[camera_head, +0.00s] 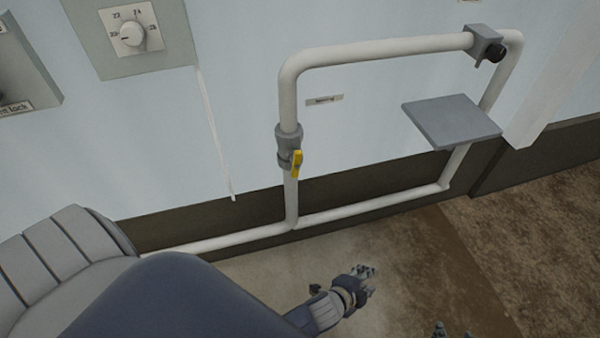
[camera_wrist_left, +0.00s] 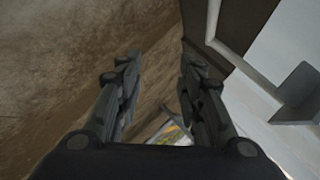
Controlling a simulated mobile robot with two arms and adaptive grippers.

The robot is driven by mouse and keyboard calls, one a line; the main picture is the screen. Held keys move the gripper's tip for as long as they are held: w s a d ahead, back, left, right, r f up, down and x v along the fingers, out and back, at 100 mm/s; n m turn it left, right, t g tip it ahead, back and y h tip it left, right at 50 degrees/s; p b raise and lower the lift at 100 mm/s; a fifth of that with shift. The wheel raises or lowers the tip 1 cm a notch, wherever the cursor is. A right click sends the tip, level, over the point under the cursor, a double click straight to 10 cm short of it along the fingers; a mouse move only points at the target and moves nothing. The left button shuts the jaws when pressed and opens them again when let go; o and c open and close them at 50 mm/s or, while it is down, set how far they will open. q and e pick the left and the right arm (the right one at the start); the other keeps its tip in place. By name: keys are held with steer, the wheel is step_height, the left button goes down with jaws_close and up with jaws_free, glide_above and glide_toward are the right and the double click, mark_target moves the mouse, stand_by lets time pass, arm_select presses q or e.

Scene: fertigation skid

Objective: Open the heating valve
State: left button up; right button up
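The heating valve (camera_head: 288,148) is a grey body on the vertical part of a white pipe, with a short yellow handle (camera_head: 297,162) on its front. The handle looks roughly upright; its exact angle to the pipe is hard to tell. A small label (camera_head: 323,100), too small to read surely, is on the wall to its right. My left gripper (camera_head: 368,279) is below and right of the valve, apart from it, over the floor. In the left wrist view its two fingers (camera_wrist_left: 160,95) are spread with nothing held. Only the fingertips of my right gripper (camera_head: 452,333) show at the bottom edge, apart.
A grey shelf plate (camera_head: 450,121) juts out at the right, below a grey clamp with a black knob (camera_head: 495,53). A dial (camera_head: 131,33) is at upper left, with a white cord (camera_head: 215,135) hanging nearby. The pipe runs low along the wall.

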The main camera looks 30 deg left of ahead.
arm_select(q)
steer(key=w+a+r+m+y+b, duration=0.1)
steer(key=w+a+r+m+y, duration=0.15)
steer(key=a+m, duration=0.2)
steer(key=m+t+y+b, duration=0.2)
steer(key=m+y+b, duration=0.2)
steer(key=m+y, duration=0.7)
glide_toward(298, 163)
steer(key=w+a+n+y, duration=0.1)
steer(key=w+a, duration=0.1)
steer(key=w+a+f+n, duration=0.1)
steer(key=w+a, duration=0.1)
steer(key=w+a+n+y+b, duration=0.1)
steer(key=w+a, duration=0.1)
steer(key=shift+w+a+f+y, duration=0.1)
steer(key=shift+w+f+y, duration=0.15)
steer(key=shift+w+y, duration=0.1)
arm_select(e)
steer(key=s+d+f+g, duration=0.1)
steer(key=s+f, duration=0.3)
steer(key=f, duration=0.5)
steer(key=s+d+f+g+h, duration=0.1)
steer(key=s+f+g, duration=0.2)
steer(key=s+f, duration=0.2)
step_height(298, 163, down, 4)
steer(key=shift+s+d+r+g, duration=0.1)
steer(key=shift+s+d+g, duration=0.05)
steer(key=shift+d+g, duration=0.25)
arm_select(q)
jaws_close()
